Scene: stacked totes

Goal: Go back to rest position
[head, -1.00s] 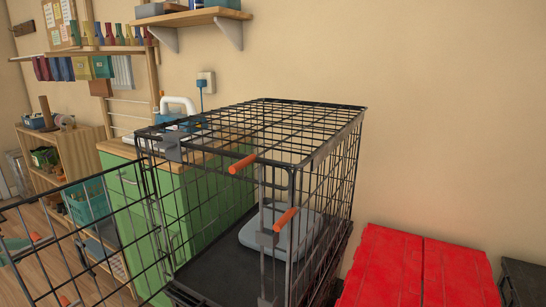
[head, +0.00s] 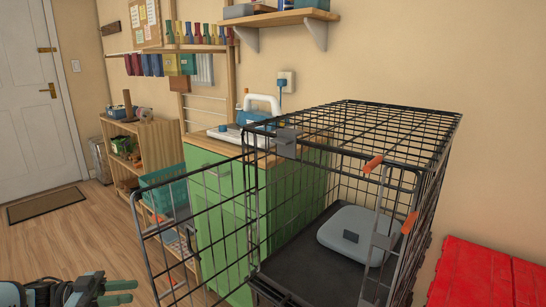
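My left gripper (head: 122,291) shows at the lower left corner of the head view, above the wooden floor. Its two teal fingers point right with a small gap between them, and nothing shows in that gap. It is apart from the wire crate (head: 400,120), to the left of the crate's open door (head: 185,235). My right gripper is not in view.
The black wire crate stands at the right with its door swung out left; a grey flat object (head: 355,234) lies inside. A red lid (head: 485,275) is at lower right. A green cabinet (head: 215,215) and wooden shelf (head: 150,145) stand behind.

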